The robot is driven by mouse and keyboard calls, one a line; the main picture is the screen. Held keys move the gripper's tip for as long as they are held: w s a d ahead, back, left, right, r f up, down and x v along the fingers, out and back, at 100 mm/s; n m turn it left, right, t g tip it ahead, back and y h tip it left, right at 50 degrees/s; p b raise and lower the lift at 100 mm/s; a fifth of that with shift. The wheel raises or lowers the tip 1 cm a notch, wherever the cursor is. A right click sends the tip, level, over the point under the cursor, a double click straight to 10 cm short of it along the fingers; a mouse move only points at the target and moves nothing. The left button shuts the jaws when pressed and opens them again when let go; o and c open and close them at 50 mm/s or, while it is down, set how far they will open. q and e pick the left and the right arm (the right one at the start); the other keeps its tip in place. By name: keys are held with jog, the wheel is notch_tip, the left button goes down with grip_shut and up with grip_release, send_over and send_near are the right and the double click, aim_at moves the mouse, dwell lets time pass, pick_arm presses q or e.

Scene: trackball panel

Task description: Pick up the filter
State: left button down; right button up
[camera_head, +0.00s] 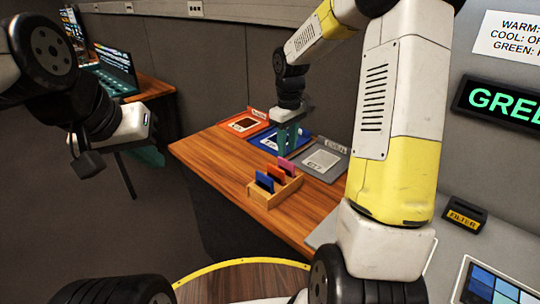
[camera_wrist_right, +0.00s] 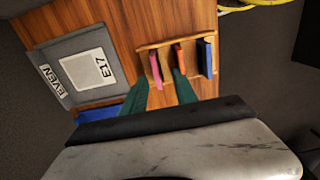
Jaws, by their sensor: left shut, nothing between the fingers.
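Three upright filters stand in a wooden rack (camera_head: 267,199) on the table: a blue one (camera_head: 264,181), an orange one (camera_head: 276,174) and a pink one (camera_head: 286,164). My right gripper (camera_head: 287,146) is open and empty, fingers down, just behind and above the pink filter. In the right wrist view its green fingertips (camera_wrist_right: 161,77) appear on either side of the pink filter (camera_wrist_right: 155,68), with the orange (camera_wrist_right: 180,55) and blue (camera_wrist_right: 207,57) filters to the right. I cannot tell any contact. My left gripper (camera_head: 88,163) is shut, off to the left, away from the table.
Orange (camera_head: 243,124), blue (camera_head: 268,140) and grey (camera_head: 325,158) trays with labels line the table's back. A green-lit sign (camera_head: 500,101) hangs on the wall. The table's left front (camera_head: 215,155) is bare.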

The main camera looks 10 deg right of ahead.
aim_at(286, 160)
jog(key=f, duration=0.2)
jog(key=w+f, duration=0.1)
jog(key=f, duration=0.5)
jog(key=shift+w+d, duration=0.15)
grip_shut()
